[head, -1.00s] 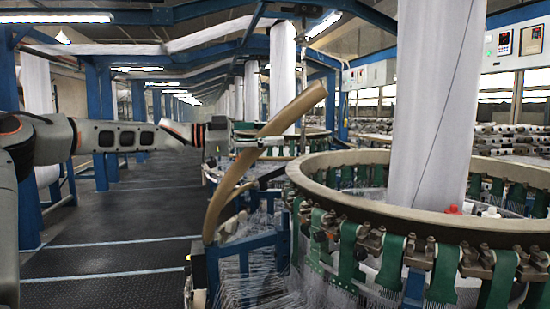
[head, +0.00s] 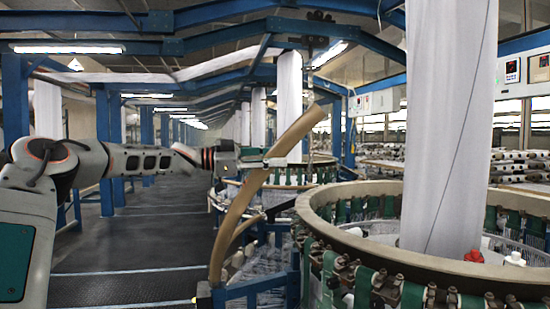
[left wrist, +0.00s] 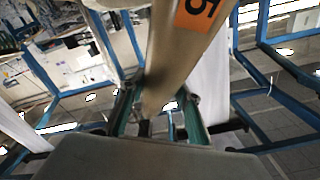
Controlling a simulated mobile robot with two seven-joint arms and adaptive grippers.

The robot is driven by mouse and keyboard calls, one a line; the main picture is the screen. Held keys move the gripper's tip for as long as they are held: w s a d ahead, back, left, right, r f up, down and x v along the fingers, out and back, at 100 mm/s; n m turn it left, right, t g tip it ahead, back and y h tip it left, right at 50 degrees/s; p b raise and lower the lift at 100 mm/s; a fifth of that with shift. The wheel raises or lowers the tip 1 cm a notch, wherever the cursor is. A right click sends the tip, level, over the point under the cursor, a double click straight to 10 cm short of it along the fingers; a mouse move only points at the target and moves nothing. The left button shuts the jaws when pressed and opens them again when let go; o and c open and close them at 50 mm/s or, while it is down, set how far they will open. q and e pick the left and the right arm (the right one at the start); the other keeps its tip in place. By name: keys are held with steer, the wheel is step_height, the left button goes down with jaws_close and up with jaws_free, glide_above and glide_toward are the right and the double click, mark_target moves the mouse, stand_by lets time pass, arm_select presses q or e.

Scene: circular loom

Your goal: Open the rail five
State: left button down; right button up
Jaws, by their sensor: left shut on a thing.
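Rail five is a tan curved rail piece (head: 290,138) standing raised and tilted at the near left side of the circular loom, in the middle of the head view. In the left wrist view the rail (left wrist: 178,60) runs up through the middle, with an orange label bearing a 5 (left wrist: 197,13). My left gripper (head: 258,161) reaches in from the left and is shut on the rail. In the left wrist view its fingers (left wrist: 162,110) lie on both sides of the rail. My right gripper is in neither view.
The loom's tan ring (head: 330,225) with green straps fills the right side, around a tall white fabric column (head: 450,120). Blue frame posts (head: 103,150) stand at the left. The dark aisle floor (head: 150,240) at left is clear.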

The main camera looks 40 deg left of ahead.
arm_select(q)
steer(key=c, duration=1.5)
jaws_free()
steer(key=shift+a+f, duration=0.15)
steer(key=shift+o, duration=0.2)
steer(key=shift+s, duration=0.1)
steer(key=v, duration=1.2)
